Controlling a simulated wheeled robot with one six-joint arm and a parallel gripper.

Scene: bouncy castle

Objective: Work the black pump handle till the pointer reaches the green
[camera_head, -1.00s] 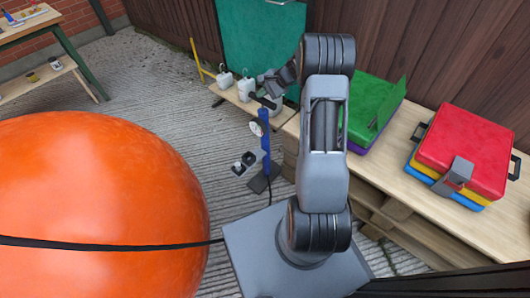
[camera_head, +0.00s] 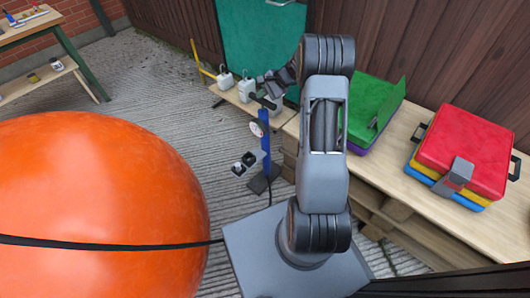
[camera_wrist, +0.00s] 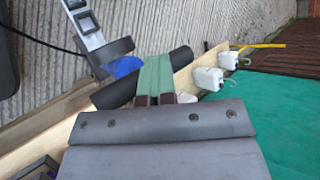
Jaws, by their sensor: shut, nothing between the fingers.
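The pump is a blue upright post (camera_head: 265,155) on a dark foot, left of my arm in the head view. A small round gauge (camera_head: 257,129) sits on its side; its face is too small to read the pointer. The black handle (camera_head: 265,102) crosses the top of the post. In the wrist view the handle (camera_wrist: 115,94) runs diagonally, with the blue post top (camera_wrist: 125,67) below it. My gripper (camera_wrist: 155,62) is shut and empty, its green fingers lying across the handle in that view. I cannot tell whether they touch it. The head view shows the fingers poorly.
A large orange ball (camera_head: 100,180) fills the left. A pale wooden bench (camera_head: 405,170) on the right carries green and red cases (camera_head: 465,150). A dark hose runs from the pump's foot.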

